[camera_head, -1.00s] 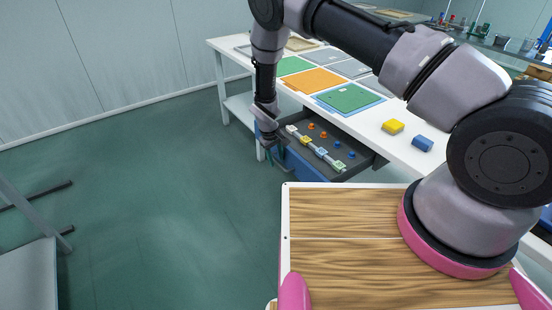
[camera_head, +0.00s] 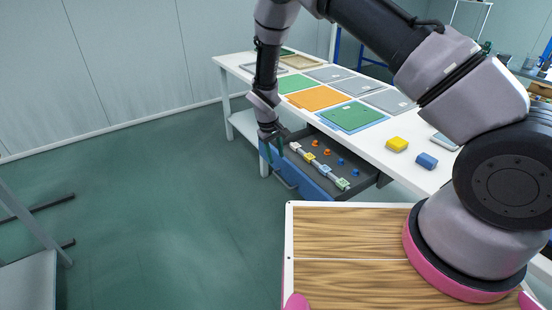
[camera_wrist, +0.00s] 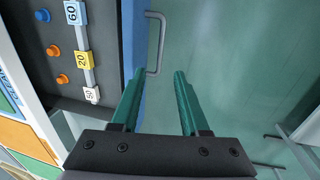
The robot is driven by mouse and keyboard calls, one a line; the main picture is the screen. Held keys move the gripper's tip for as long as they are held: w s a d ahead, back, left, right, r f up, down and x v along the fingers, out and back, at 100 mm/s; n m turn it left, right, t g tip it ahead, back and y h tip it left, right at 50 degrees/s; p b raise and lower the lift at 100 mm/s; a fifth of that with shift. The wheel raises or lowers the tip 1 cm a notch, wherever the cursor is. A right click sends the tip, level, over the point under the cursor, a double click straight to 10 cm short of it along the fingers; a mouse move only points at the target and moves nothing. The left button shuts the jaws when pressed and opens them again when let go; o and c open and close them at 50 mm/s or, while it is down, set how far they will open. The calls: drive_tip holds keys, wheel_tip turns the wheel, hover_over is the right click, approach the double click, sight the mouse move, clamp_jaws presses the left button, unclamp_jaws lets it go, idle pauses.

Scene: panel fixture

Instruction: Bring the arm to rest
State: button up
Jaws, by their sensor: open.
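My gripper (camera_wrist: 159,82) is open and empty in the wrist view, with its two green fingers apart. In the head view my gripper (camera_head: 273,150) hangs at the left end of the open drawer, pointing down. The drawer (camera_head: 300,180) has a blue front and a dark inside, and it is pulled out from the white table. A grey bar handle (camera_wrist: 156,42) on the drawer front shows in the wrist view, just beyond the left fingertip. I see no contact between the fingers and the handle.
Inside the drawer lie a rail with numbered blocks (camera_wrist: 83,60) and several orange and blue knobs. On the white table (camera_head: 400,155) are coloured panels, a yellow block (camera_head: 397,144) and a blue block (camera_head: 427,161). Open green floor (camera_head: 170,200) lies to the left.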

drive_tip(key=d+r+m+y, duration=0.15)
drive_tip(key=d+r, duration=0.35)
drive_tip(key=r, duration=0.6)
drive_tip(key=d+r+m+t+y, duration=0.1)
drive_tip(key=d+r+m, duration=0.3)
drive_tip(key=r, duration=0.7)
drive_tip(key=d+r+m+y, duration=0.1)
drive_tip(key=d+r, duration=0.4)
drive_tip(key=r, duration=0.6)
drive_tip(key=s+d+r+m+t, duration=0.2)
drive_tip(key=s+d+r, duration=0.7)
drive_tip(key=r, duration=0.3)
drive_tip(key=s+d+r+m+t, duration=0.1)
drive_tip(key=s+d+r, duration=0.1)
drive_tip(key=s, duration=0.5)
drive_tip(key=s+d+r+m+t, duration=0.1)
drive_tip(key=s+d+r+m, duration=0.1)
drive_tip(key=s, duration=0.6)
drive_tip(key=shift+d+r+t, duration=0.25)
drive_tip(key=shift+d+t, duration=0.15)
drive_tip(key=shift+d, duration=0.4)
drive_tip(key=shift+w, duration=0.1)
